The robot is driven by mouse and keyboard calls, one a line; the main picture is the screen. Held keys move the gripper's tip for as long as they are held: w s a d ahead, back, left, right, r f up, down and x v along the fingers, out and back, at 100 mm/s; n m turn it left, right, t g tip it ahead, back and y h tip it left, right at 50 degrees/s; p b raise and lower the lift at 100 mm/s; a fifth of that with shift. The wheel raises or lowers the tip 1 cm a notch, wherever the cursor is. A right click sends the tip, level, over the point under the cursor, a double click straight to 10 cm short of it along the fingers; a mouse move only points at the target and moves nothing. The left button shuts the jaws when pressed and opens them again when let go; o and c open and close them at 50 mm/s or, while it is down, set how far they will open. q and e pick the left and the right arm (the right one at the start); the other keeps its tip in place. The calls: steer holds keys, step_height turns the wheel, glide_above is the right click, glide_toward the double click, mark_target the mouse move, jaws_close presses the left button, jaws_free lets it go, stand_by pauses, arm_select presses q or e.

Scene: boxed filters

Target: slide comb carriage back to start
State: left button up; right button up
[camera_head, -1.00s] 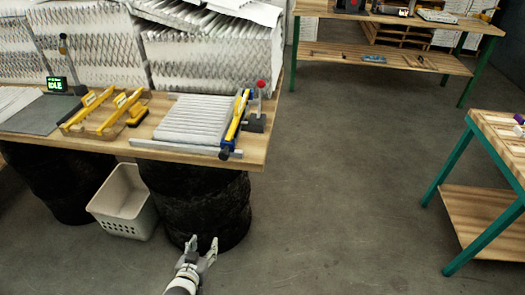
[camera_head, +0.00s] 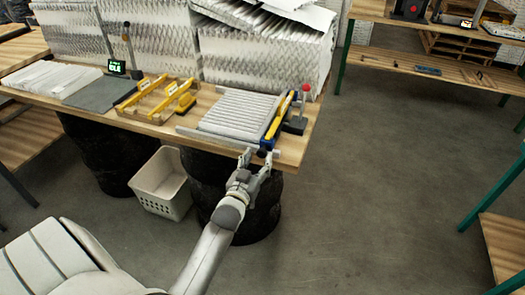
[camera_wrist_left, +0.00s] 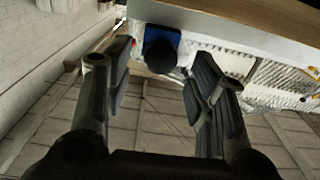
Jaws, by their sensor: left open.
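The comb carriage (camera_head: 277,117) is a yellow bar with blue ends, at the right end of the white pleated filter (camera_head: 238,112) on the bench. Its near end has a blue block with a dark round knob (camera_head: 262,152). My left gripper (camera_head: 258,163) is open at the bench's front edge, beside that knob. In the left wrist view the knob (camera_wrist_left: 160,53) and blue block (camera_wrist_left: 178,35) show between and beyond the open fingers of the left gripper (camera_wrist_left: 165,85); nothing is held. My right gripper is not in view.
The wooden bench (camera_head: 293,150) carries a post with a red ball (camera_head: 305,88), yellow combs (camera_head: 146,88), a dark mat (camera_head: 97,94) and a lit display (camera_head: 117,66). A pale basket (camera_head: 160,185) stands below. The floor at right is clear.

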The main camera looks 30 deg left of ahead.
mark_target(261, 155)
arm_select(q)
steer(key=shift+x, duration=2.05)
jaws_close()
